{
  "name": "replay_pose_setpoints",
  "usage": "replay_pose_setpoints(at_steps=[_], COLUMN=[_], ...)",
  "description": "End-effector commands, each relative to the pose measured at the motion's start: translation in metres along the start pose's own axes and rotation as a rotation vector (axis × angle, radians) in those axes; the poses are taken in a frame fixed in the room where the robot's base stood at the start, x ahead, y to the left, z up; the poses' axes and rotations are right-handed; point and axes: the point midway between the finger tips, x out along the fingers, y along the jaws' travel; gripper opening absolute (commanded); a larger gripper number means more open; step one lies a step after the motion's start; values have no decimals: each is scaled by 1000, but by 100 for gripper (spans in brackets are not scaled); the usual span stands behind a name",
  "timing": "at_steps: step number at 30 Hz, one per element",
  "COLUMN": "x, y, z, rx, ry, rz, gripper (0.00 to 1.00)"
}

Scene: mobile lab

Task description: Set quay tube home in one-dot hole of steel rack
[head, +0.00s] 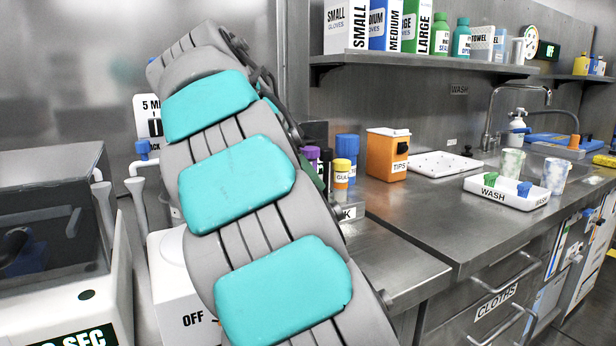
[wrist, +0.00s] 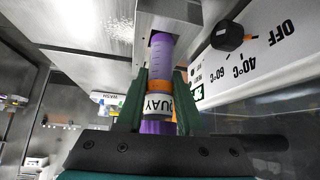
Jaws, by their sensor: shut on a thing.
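The tube's far end reaches a dark opening in a steel surface (wrist: 85,65), which looks like the steel rack, in the wrist view. I cannot tell how far into the opening it is. No dot mark is readable. In the head view my arm hides most of the rack area and the gripper.
In the wrist view a white panel (wrist: 265,55) with a dial and OFF, 40°C and 60°C marks stands close at the right. In the head view a yellow-capped tube (head: 343,172), an orange tips box (head: 388,155) and a wash tray (head: 506,190) stand right of my arm.

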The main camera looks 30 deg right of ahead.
Motion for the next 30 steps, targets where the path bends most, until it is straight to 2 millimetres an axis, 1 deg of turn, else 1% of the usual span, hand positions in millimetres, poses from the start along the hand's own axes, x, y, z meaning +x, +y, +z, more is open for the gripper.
replay_pose_setpoints(at_steps=[30], x=[18], y=[0], z=[15], rx=[0], ry=[0], rz=[-1], gripper=[0])
